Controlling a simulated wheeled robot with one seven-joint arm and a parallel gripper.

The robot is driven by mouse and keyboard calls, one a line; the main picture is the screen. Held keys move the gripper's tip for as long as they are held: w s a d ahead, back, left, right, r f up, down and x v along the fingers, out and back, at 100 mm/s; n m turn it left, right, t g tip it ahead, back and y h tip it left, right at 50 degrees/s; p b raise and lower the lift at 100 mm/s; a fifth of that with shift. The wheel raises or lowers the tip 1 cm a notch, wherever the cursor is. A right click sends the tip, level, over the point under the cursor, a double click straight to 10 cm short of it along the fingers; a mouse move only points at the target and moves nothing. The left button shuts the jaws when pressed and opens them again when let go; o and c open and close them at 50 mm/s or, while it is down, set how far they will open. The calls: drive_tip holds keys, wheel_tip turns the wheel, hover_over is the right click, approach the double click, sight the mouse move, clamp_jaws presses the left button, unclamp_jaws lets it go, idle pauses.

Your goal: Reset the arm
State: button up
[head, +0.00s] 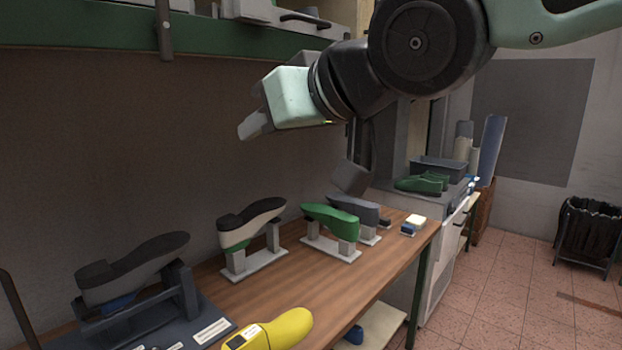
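My gripper (255,125) hangs in the air at the upper middle of the head view, well above the wooden workbench (300,288). It points left and touches nothing that I can see. Its fingers are seen from the side, so whether they are open or shut does not show clearly. My arm comes in from the upper right, with a dark joint and pale green links.
On the bench stand a grey shoe last (135,268) on a dark stand, a black-and-white last (250,222), a green last (332,220) and a grey last (352,207). A green shelf edge (230,62) runs overhead.

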drive_tip(key=s+d+f+g+h, duration=0.2)
drive_tip(key=s+d+f, duration=0.15)
drive_tip(key=f, duration=0.55)
drive_tip(key=s+d+f+g+h, duration=0.25)
drive_tip(key=d+f, duration=0.25)
drive_tip(key=f, duration=0.3)
drive_tip(key=s+d+f+m+g+h, duration=0.1)
drive_tip(key=s+d+f+g+h, duration=0.3)
drive_tip(key=s+d+f, duration=0.6)
drive_tip(key=s+f+g, duration=0.1)
drive_tip(key=s, duration=0.1)
drive_tip(key=shift+s+d+f, duration=0.3)
